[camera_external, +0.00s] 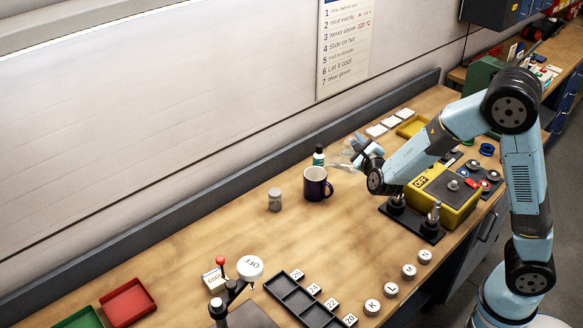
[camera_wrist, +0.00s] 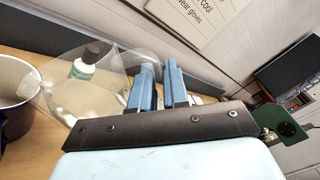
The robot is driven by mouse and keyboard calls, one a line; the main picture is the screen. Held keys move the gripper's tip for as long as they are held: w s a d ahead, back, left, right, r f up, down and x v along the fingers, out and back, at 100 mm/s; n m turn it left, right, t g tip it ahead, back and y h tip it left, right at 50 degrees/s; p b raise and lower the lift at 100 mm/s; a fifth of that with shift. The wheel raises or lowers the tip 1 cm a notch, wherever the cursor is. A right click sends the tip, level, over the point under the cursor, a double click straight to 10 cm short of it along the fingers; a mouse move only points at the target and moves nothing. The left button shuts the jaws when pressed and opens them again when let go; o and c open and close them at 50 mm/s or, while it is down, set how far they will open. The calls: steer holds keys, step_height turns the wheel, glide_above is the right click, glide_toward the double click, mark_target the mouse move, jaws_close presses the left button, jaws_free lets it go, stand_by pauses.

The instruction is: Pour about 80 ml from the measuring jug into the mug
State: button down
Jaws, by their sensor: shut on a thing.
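The clear measuring jug (camera_wrist: 110,88) is in my gripper (camera_wrist: 160,76), whose blue fingers are shut on it at its handle side. In the external view, the jug (camera_external: 345,157) is held above the bench, just right of the mug, and appears tilted with its lip toward it. My gripper (camera_external: 362,149) is right of the jug there. The dark purple mug (camera_external: 315,188) stands upright with its handle at the lower right. Its pale inside shows at the left edge of the wrist view (camera_wrist: 12,82). I cannot make out the liquid level or any stream.
A small grey jar (camera_external: 274,200) stands left of the mug. A yellow control box (camera_external: 445,198) is under my arm at right.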

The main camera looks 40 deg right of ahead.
steer(key=shift+w+a+r+n+p, duration=0.1)
steer(key=shift+a+r+n+p, duration=0.2)
steer(key=shift+r+n, duration=0.15)
steer(key=shift+w+a+r+n, duration=0.2)
steer(key=shift+r+n, duration=0.1)
steer(key=shift+n, duration=0.15)
steer(key=shift+w+a+r+n+p, duration=0.3)
steer(key=shift+a+r+n+p, duration=0.45)
steer(key=shift+n+p, duration=0.4)
stand_by(1.6)
steer(key=d+f+m, duration=0.1)
steer(key=s+d+f+m, duration=0.1)
steer(key=m, duration=0.1)
steer(key=shift+d+f, duration=0.15)
steer(key=shift+f, duration=0.15)
steer(key=shift+s+d+f+m+b, duration=0.25)
steer(key=shift+d+f+m, duration=0.15)
steer(key=shift+f+m, duration=0.4)
steer(key=shift+s+d+f+m+b, duration=0.2)
steer(key=shift+d+f+m, duration=0.15)
steer(key=shift+f+m, duration=0.35)
steer(key=shift+r, duration=0.1)
